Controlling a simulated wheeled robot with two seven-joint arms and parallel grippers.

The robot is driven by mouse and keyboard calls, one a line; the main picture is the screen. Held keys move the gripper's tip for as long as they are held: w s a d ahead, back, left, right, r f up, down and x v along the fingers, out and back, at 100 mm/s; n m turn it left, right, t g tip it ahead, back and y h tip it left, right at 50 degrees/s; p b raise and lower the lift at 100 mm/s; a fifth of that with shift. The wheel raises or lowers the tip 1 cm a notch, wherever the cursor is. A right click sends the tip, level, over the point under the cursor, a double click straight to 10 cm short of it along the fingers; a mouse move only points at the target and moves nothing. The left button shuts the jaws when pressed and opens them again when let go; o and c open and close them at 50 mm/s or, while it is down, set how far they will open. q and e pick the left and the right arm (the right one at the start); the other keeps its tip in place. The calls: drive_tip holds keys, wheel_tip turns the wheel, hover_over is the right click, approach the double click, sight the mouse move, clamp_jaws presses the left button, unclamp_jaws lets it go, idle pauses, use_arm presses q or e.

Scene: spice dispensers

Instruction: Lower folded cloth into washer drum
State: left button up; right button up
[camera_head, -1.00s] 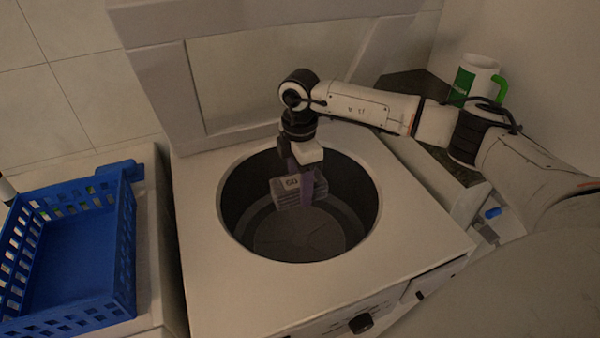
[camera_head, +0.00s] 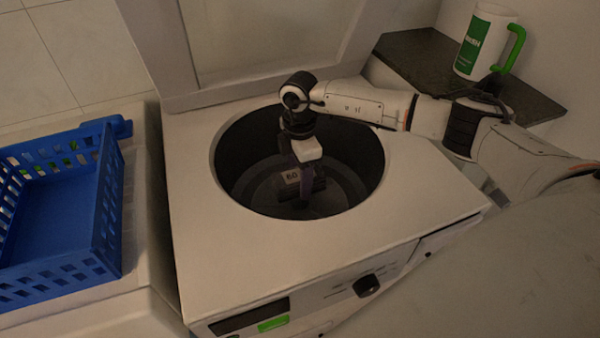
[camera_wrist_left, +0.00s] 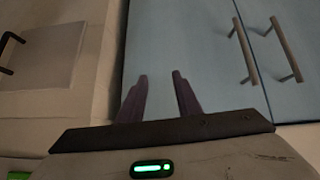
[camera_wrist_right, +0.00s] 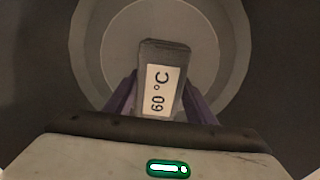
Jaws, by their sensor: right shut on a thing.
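The washer (camera_head: 410,190) is top-loading, with its lid raised at the back and its round drum (camera_head: 350,190) open. My right gripper (camera_head: 303,195) reaches down into the drum opening. It is shut on the folded cloth (camera_head: 291,176), a small dark grey bundle with a white label. In the right wrist view the cloth (camera_wrist_right: 165,70) sits between the two purple fingers, its label reads "60 °C", and the round drum bottom (camera_wrist_right: 205,60) lies beyond it. My left gripper (camera_wrist_left: 160,95) is open and empty in front of blue cabinet doors, out of the head view.
A blue plastic basket (camera_head: 60,220) stands on the surface left of the washer. A white and green mug (camera_head: 483,42) stands on a dark counter (camera_head: 425,60) at the back right. The drum rim surrounds my right gripper. A knob (camera_head: 366,286) is on the washer front.

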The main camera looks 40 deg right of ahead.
drive_tip(key=shift+f+b, duration=1.35)
drive_tip(key=shift+f, duration=1.4)
drive_tip(key=o, duration=1.2)
wheel_tip(320, 180, up, 10)
drive_tip(key=shift+r, duration=0.2)
